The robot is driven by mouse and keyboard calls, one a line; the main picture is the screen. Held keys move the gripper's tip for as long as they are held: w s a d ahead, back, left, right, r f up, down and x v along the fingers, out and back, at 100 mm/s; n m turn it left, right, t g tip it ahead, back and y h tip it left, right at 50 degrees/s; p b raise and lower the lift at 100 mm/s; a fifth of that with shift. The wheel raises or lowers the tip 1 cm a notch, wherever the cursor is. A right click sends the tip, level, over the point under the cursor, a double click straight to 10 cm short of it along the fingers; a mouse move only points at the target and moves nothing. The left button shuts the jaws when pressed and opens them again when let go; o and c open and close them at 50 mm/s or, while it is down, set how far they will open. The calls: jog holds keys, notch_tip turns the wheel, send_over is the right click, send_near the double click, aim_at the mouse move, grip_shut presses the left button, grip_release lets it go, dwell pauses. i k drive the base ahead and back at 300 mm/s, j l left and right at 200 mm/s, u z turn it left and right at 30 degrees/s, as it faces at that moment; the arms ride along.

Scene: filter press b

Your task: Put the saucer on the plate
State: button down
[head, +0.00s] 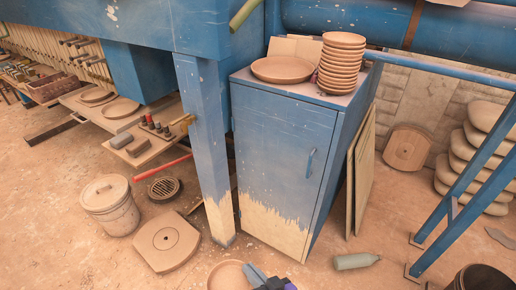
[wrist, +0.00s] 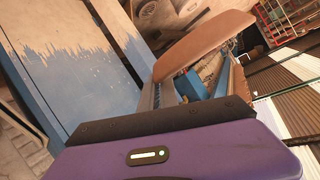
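A round terracotta saucer (head: 228,276) shows at the bottom edge of the head view, partly cut off, tilted beside my gripper (head: 252,272). In the wrist view the saucer (wrist: 205,44) is seen nearly edge-on at the fingertips, and my gripper (wrist: 190,88) appears shut on its rim. A wide, shallow terracotta plate (head: 283,69) lies flat on top of the blue cabinet (head: 285,150). My gripper is low in front of the cabinet, well below the plate. The plate cannot be made out in the wrist view.
A tall stack of terracotta dishes (head: 342,66) stands right of the plate, with flat boards (head: 296,47) behind it. A blue pipe (head: 440,70) runs to the right of the cabinet top. A green bottle (head: 356,261) and a lidded bucket (head: 111,204) are on the floor.

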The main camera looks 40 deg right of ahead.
aim_at(283, 72)
jog(key=i+l+u, duration=0.2)
jog(key=l, duration=0.15)
jog(key=i+l+u, duration=0.2)
jog(key=l, duration=0.2)
jog(key=l+u, duration=0.15)
jog(key=l, duration=0.25)
